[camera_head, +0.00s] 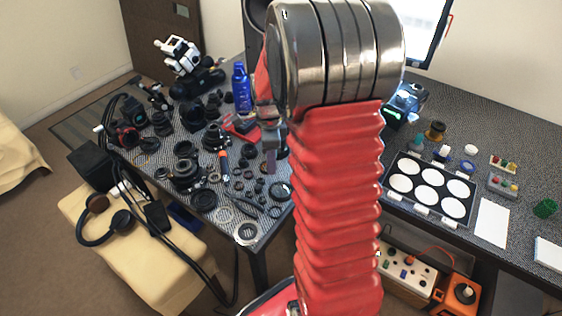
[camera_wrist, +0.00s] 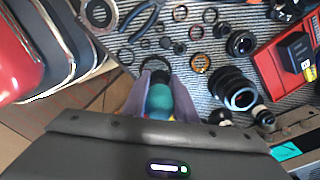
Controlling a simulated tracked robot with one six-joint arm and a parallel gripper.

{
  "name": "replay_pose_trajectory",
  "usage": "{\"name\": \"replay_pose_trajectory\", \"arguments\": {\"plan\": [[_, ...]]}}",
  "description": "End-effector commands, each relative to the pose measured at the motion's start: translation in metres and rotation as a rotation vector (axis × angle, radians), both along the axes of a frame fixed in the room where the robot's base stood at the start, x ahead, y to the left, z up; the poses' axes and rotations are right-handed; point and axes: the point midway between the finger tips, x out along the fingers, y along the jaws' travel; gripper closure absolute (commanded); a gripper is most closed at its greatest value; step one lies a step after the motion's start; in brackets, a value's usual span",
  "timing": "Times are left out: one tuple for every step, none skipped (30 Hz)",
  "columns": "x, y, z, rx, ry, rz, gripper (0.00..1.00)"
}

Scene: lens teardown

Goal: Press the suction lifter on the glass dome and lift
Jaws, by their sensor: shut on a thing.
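My gripper (camera_head: 270,160) hangs over the right part of the cluttered table. In the wrist view, my gripper's fingers (camera_wrist: 158,88) are closed around a teal, rounded thing, which looks like the suction lifter (camera_wrist: 159,98). Its lower part is darker blue. The head view does not clearly show the lifter. A dark round ring (camera_wrist: 155,63) shows just beyond the fingertips, partly covered by them. I cannot tell whether the lifter touches it, and I cannot pick out the glass dome for sure in either view.
Lens barrels (camera_wrist: 232,88), loose rings (camera_wrist: 202,63) and pliers (camera_wrist: 128,14) crowd the table around my gripper. A blue bottle (camera_head: 241,88) stands behind. On the right table lie a tray with several white round pads (camera_head: 386,186) and a white sheet (camera_head: 491,222).

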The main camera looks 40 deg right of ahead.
Motion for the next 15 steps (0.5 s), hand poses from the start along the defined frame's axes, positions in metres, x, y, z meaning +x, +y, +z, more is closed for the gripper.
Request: {"name": "replay_pose_trajectory", "arguments": {"plan": [[-0.005, -0.007, 0.0, 0.0, 0.0, -0.072, 0.94], [-0.008, -0.009, -0.001, 0.0, 0.0, -0.111, 0.94], [-0.011, -0.013, -0.002, 0.0, 0.001, -0.158, 0.94], [-0.013, -0.015, -0.002, 0.0, 0.001, -0.19, 0.94], [-0.015, -0.017, -0.002, 0.0, 0.001, -0.216, 0.94], [-0.017, -0.018, -0.003, 0.0, 0.001, -0.244, 0.94], [-0.018, -0.019, -0.003, 0.0, 0.001, -0.262, 0.94], [-0.018, -0.02, -0.003, 0.0, 0.001, -0.273, 0.94], [-0.019, -0.021, -0.003, 0.0, 0.001, -0.286, 0.94], [-0.019, -0.021, -0.003, 0.0, 0.001, -0.291, 0.94], [-0.019, -0.021, -0.003, 0.0, 0.001, -0.293, 0.94], [-0.019, -0.021, -0.003, 0.0, 0.001, -0.294, 0.94], [-0.019, -0.021, -0.003, 0.0, 0.001, -0.294, 0.94], [-0.019, -0.021, -0.003, 0.0, 0.0, -0.293, 0.94], [-0.019, -0.021, -0.003, 0.0, 0.001, -0.293, 0.94]]}}
